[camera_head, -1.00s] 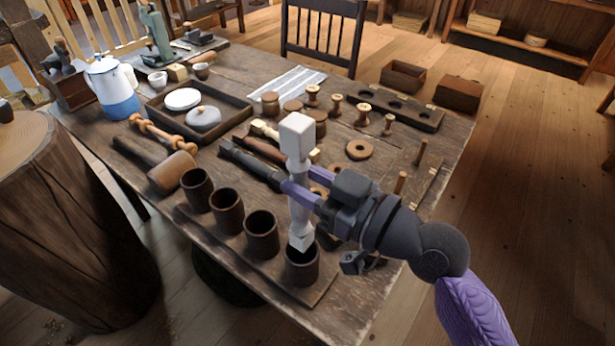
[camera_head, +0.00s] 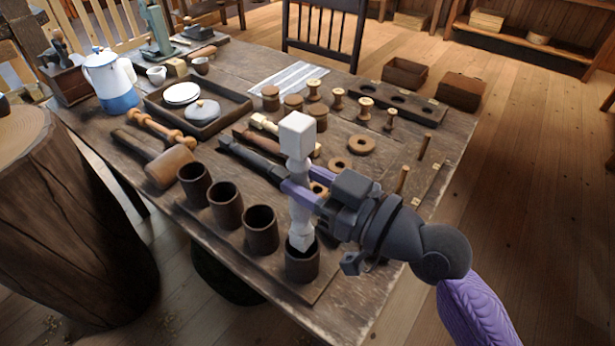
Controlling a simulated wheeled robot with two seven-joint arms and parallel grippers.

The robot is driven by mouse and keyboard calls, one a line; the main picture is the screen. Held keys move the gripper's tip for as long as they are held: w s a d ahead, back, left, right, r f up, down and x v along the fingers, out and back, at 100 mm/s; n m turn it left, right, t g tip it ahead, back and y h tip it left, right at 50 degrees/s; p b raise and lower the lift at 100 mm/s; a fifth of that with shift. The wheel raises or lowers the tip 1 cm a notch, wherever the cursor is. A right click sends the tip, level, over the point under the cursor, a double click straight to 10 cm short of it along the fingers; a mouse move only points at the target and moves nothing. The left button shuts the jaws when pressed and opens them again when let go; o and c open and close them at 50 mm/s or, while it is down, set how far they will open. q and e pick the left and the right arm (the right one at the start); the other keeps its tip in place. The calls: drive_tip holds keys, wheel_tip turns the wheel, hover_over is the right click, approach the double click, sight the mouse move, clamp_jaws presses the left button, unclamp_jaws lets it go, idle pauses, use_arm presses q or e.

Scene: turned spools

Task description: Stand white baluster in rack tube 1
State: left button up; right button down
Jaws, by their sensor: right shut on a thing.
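The white baluster (camera_head: 297,136) stands upright at the front right of the table, with a square block at its top. My right gripper (camera_head: 298,186) is shut on its middle, coming in from the right. The baluster's lower end is at the mouth of the rightmost rack tube (camera_head: 302,264), and the tube's near rim hides its tip. The rack's other dark tubes, such as the one beside it (camera_head: 261,230), stand in a row to the left and look empty. I cannot read any tube number. My left gripper is not in view.
A wooden mallet (camera_head: 170,167) and dark turned pieces (camera_head: 250,160) lie behind the tubes. Small spools (camera_head: 365,108) and rings (camera_head: 361,145) are spread farther back.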

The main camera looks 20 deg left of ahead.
sight(310, 212)
drive_tip(key=shift+f+b, duration=1.2)
drive_tip(key=shift+f, duration=0.1)
drive_tip(key=shift+f+b, duration=0.6)
drive_tip(key=shift+f, duration=0.05)
drive_tip(key=shift+f+b, duration=0.8)
drive_tip(key=shift+f, duration=0.1)
drive_tip(key=shift+r, duration=0.1)
drive_tip(key=shift+c, duration=1.3)
unclamp_jaws()
